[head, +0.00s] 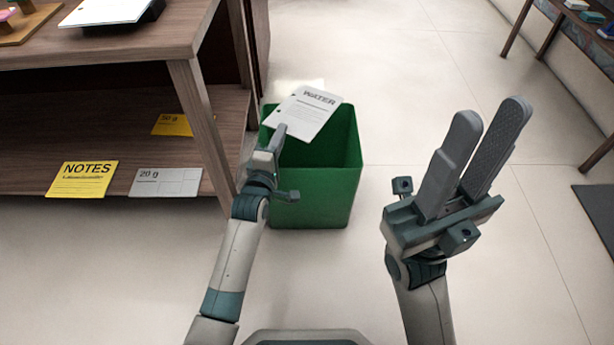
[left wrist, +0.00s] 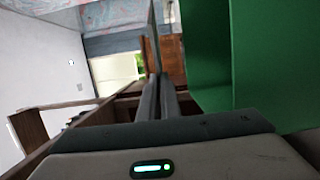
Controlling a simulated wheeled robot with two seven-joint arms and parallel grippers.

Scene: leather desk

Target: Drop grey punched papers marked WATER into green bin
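A pale grey paper (head: 308,110) marked WATER, with a dark punched hole near its edge, is tilted over the mouth of the green bin (head: 310,198). My left gripper (head: 279,133) is shut on the paper's lower left edge, above the bin's left side. In the left wrist view the fingers (left wrist: 166,98) are close together, with the paper (left wrist: 153,38) seen nearly edge-on between them. The green bin (left wrist: 270,60) fills the right of that view. My right gripper (head: 490,145) is open and empty, to the right of the bin.
A wooden desk (head: 190,55) with a low shelf stands left of the bin. On the shelf lie a yellow NOTES sheet (head: 82,179), a grey 20 g sheet (head: 166,182) and a yellow 50 g sheet (head: 172,124). The floor right of the bin is clear.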

